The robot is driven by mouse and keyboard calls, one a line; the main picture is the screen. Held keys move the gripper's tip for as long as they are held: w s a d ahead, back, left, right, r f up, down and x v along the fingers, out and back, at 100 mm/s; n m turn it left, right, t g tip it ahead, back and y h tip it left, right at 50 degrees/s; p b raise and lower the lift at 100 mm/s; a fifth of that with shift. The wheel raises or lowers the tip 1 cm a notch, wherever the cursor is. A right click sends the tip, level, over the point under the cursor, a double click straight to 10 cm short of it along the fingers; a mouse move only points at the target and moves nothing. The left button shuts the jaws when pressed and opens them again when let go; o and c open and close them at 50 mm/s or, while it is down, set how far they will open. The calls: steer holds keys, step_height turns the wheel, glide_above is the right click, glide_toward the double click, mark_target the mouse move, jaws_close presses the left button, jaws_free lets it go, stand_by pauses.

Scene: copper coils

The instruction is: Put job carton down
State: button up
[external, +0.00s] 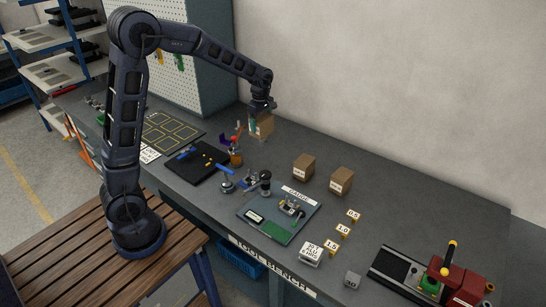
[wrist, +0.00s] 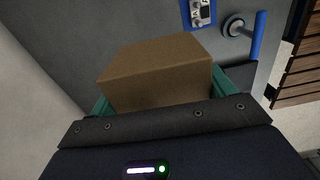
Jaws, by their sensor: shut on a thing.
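My gripper (external: 260,115) is at the far part of the grey bench, near the pegboard cabinet. It is shut on a brown job carton (external: 265,127), with a green finger on the carton's side. In the wrist view the carton (wrist: 158,70) sits between the two green fingers (wrist: 165,95). The external view does not clearly show whether the carton's underside touches the bench. Two similar cartons stand on the bench, one (external: 303,167) beside the other (external: 341,181), towards the wall.
The grey bench (external: 400,215) has clear room along the wall. A red machine (external: 465,285) is at the right end.

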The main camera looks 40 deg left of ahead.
steer(key=w+a, duration=0.2)
steer(key=a, duration=1.8)
steer(key=w+a, duration=0.2)
steer(key=a, duration=1.9)
steer(key=shift+n, duration=0.3)
step_height(320, 180, down, 19)
steer(key=shift+d+r, duration=0.1)
steer(key=shift+f, duration=0.3)
steer(key=o, duration=1)
steer(key=shift+o, duration=0.2)
steer(key=shift+r, duration=0.1)
step_height(320, 180, up, 12)
steer(key=shift+r, duration=0.25)
